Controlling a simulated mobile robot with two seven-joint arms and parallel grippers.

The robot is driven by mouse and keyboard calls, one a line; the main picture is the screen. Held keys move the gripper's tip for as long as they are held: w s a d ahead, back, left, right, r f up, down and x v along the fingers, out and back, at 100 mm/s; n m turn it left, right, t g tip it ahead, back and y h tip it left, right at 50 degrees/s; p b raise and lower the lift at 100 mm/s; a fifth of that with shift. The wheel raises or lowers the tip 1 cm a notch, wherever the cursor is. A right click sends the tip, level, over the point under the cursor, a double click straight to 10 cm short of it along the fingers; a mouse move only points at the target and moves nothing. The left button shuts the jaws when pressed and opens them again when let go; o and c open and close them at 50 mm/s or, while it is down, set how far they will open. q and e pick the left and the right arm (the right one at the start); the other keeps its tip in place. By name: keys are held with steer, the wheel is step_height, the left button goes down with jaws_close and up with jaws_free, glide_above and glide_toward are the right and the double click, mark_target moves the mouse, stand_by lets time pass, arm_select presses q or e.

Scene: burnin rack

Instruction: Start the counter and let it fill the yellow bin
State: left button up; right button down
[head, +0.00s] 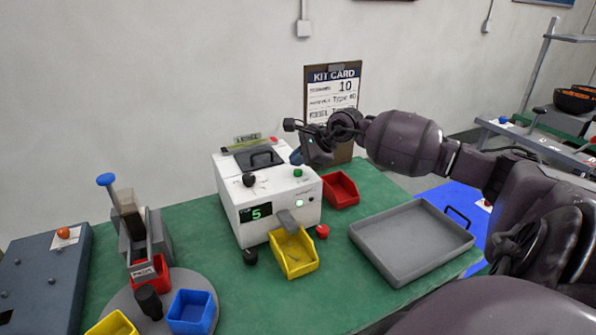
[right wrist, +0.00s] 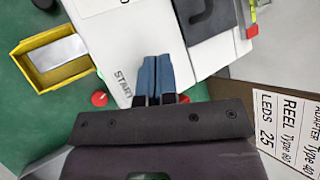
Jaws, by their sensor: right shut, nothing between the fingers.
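The counter (head: 238,205) is a white box on the green table; its display (head: 256,213) reads 5 and a green light (head: 299,203) glows on its front. A green button (head: 298,172) sits on its top edge. The yellow bin (head: 303,268) stands under the grey chute (head: 288,221); its contents are unclear. It also shows in the right wrist view (right wrist: 29,77). My right gripper (head: 297,158) is shut and empty, its blue fingertips just above the green button. In the right wrist view the fingers (right wrist: 152,78) are beside the START label (right wrist: 123,81); contact is unclear. My left gripper is out of view.
A red bin (head: 341,190) and a grey tray (head: 412,242) are right of the counter. A kit card (head: 332,84) reading 10 stands behind. Left are a turntable with a blue bin (head: 190,313) and a dispenser with a blue knob (head: 105,180). Small knobs lie near the counter.

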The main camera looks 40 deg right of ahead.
mark_target(298, 172)
steer(key=shift+r+p, duration=0.9)
steer(key=shift+r, duration=1.65)
